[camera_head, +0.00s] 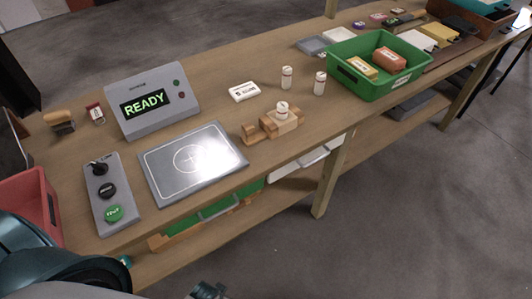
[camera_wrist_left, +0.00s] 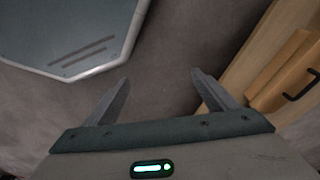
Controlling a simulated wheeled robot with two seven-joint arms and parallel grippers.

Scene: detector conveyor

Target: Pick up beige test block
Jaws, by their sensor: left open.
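A beige-yellow block (camera_head: 362,66) with a label lies in the green bin (camera_head: 345,75) at the back right of the bench, beside an orange-brown block (camera_head: 389,59). It is the likeliest beige test block, though I cannot read its label. My left gripper (camera_wrist_left: 158,78) is open and empty in the left wrist view, over the floor, away from the blocks. My right gripper is not in view.
A READY detector box (camera_head: 150,102), a metal plate (camera_head: 195,160), a button panel (camera_head: 110,195) and a wooden holder (camera_head: 288,122) with a white cylinder stand on the bench. White cylinders (camera_head: 319,84) stand near the bin. A red bin (camera_head: 30,200) is at left.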

